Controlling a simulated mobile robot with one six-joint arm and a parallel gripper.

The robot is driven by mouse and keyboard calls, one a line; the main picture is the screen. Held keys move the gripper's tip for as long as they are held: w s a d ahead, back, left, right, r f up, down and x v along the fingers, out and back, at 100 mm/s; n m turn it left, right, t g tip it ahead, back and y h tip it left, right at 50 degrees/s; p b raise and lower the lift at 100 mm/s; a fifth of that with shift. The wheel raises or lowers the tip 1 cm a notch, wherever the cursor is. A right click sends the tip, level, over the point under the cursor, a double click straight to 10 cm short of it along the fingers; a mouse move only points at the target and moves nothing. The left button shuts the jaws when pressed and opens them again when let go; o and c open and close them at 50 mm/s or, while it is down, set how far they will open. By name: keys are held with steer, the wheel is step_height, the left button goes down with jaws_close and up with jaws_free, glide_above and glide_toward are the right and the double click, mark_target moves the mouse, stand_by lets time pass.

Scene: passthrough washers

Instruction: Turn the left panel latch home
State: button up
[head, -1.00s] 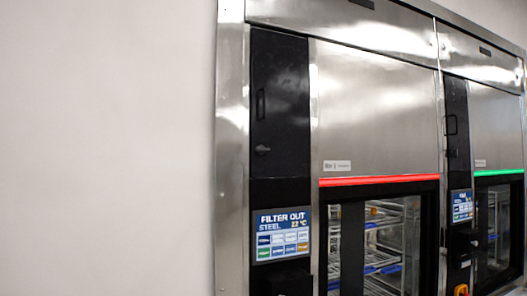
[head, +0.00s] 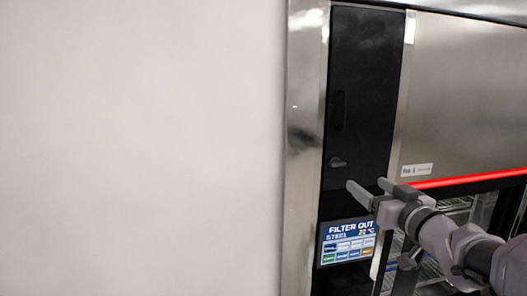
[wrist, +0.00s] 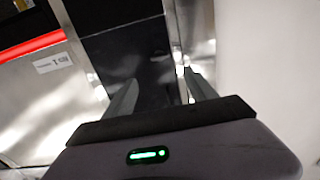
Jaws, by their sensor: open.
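The left panel (head: 365,90) is a tall black door on the left washer, and it looks closed. Its latch (head: 338,162) is a small dark turn-handle low on the panel, lying about level. A recessed black pull handle (head: 341,110) sits above it. My gripper (head: 367,190) is open and empty, just below and right of the latch and apart from it. In the wrist view my gripper's fingers (wrist: 158,90) are spread in front of the black panel (wrist: 125,55).
The display reading FILTER OUT (head: 347,241) is below the panel. A red light bar (head: 470,180) runs above the glass door at the right. Steel trim (head: 304,130) borders the panel, and a bare white wall (head: 140,150) fills the left.

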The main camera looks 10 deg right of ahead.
mark_target(339, 165)
steer(key=w+p, duration=0.1)
steer(key=w, duration=0.6)
steer(key=w+p, duration=0.1)
steer(key=w, duration=0.6)
steer(key=shift+w+a+f, duration=0.1)
steer(key=shift+w+a, duration=0.1)
steer(key=shift+w, duration=0.2)
steer(key=c, duration=1.4)
